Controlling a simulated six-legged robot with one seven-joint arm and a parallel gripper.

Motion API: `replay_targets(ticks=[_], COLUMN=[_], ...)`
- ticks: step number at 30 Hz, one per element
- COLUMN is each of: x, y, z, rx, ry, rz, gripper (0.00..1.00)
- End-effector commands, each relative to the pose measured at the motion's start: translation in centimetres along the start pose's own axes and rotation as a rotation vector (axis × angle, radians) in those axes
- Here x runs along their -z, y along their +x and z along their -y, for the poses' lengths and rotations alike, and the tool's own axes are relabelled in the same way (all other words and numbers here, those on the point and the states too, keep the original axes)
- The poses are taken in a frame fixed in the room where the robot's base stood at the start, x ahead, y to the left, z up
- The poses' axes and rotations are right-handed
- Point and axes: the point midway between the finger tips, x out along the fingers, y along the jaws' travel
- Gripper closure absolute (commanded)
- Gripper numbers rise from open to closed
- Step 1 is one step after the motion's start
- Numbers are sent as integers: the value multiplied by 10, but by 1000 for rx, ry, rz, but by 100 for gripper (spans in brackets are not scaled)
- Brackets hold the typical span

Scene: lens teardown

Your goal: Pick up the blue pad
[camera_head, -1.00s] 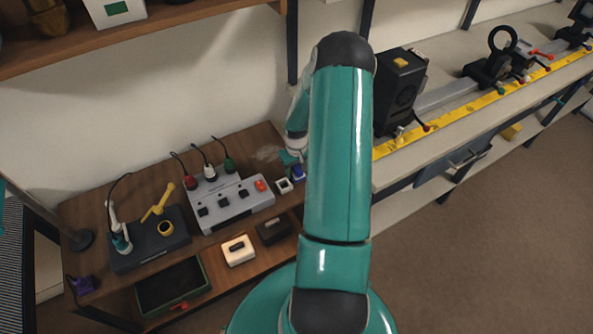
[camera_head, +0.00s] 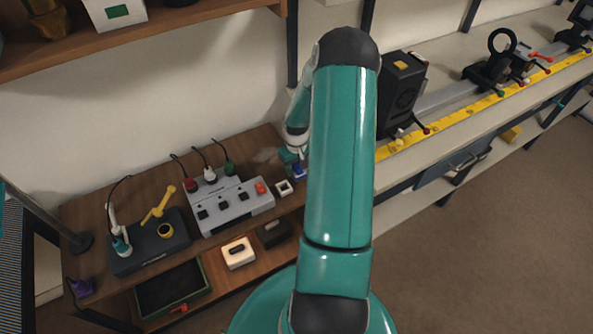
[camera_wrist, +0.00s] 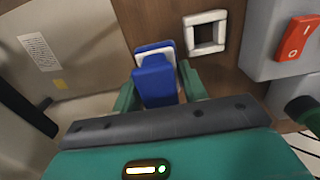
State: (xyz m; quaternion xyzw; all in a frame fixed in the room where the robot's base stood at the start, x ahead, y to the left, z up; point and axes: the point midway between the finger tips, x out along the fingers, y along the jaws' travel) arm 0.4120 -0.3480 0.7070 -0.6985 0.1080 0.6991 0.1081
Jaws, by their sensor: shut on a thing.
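The blue pad (camera_wrist: 156,82) is between the two green fingers of my gripper (camera_wrist: 159,84) in the wrist view, which are shut on its sides. A blue part edged in white (camera_wrist: 153,48) shows just beyond the gripped block; I cannot tell whether it is touching the surface below. In the head view the blue pad (camera_head: 299,172) is a small blue patch beside my arm, near the right end of the wooden bench. My gripper (camera_head: 290,157) is partly hidden there by my arm.
A square white frame (camera_wrist: 205,33) lies beside the pad on the wooden bench (camera_head: 262,146). A grey switch box (camera_head: 230,204) with a red-orange rocker switch (camera_wrist: 297,38) and cables is close by. A black device (camera_head: 398,92) and a rail stand on the bench at right.

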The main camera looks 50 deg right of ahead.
Motion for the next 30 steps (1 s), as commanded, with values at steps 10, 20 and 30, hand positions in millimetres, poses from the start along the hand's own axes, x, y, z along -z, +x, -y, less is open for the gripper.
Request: replay_targets(ticks=[10, 20, 30], x=[-37, -76, -84], y=[-70, -97, -101], z=[52, 104, 113], rx=[-2, -1, 0], ry=[-4, -2, 1], rz=[-2, -2, -1], gripper=[80, 80, 80])
